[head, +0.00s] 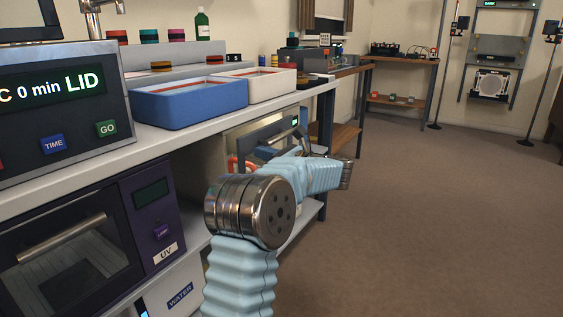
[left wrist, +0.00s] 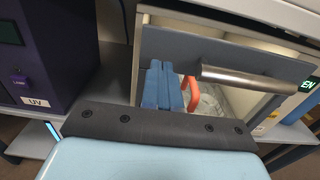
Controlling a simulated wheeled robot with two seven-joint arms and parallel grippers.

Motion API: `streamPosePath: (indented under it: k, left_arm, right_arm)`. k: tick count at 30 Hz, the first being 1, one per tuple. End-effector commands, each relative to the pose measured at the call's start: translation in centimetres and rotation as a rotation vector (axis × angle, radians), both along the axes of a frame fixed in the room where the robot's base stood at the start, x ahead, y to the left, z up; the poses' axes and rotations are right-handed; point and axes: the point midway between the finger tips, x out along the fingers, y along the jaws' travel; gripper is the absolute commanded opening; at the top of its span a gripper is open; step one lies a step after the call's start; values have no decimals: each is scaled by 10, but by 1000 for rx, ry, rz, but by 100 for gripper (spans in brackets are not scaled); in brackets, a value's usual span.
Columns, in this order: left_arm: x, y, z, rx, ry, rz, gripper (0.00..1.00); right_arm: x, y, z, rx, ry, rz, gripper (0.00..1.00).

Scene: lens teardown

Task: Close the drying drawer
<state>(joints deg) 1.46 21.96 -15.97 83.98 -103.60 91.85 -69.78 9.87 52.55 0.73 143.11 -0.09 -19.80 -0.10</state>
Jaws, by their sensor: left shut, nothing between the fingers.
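The drying drawer shows in the left wrist view as a dark grey front panel (left wrist: 180,47) with a thick metal bar handle (left wrist: 255,80), on a cream cabinet. In the head view the cabinet (head: 237,133) is under the bench, partly hidden by my left arm. A green display (left wrist: 309,84) at the right reads "EN", its start hidden by the handle. My left gripper (left wrist: 165,88) has its blue fingers shut together and empty, in front of the panel, left of the handle's end. I cannot tell whether they touch the panel. My right gripper is out of view.
A red-orange loop (left wrist: 190,93) lies just beside the fingers. The purple UV unit (head: 153,222) stands left of the cabinet. Blue (head: 190,117) and white trays (head: 255,96) sit on the bench above. The carpet (head: 430,220) at the right is clear.

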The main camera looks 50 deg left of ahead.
Motion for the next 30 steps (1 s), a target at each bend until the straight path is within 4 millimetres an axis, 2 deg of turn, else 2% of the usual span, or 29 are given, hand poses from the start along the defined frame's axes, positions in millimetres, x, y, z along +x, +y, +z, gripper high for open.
streamPosePath:
  k: [1,6,19,23,27,30]
  left_arm:
    - [-3,8,-2,1,-1,3,0]
    - [-6,25,-1,0,-1,1,0]
    - [-7,30,1,-1,-1,-1,0]
    - [-9,39,6,1,2,1,0]
    - [-15,60,8,0,3,2,0]
    - [-18,73,6,1,2,2,0]
  right_arm:
    - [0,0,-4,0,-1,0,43]
    - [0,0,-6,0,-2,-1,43]
    - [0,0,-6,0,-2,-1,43]
    - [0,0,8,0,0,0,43]
    - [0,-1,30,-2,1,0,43]
    - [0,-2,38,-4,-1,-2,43]
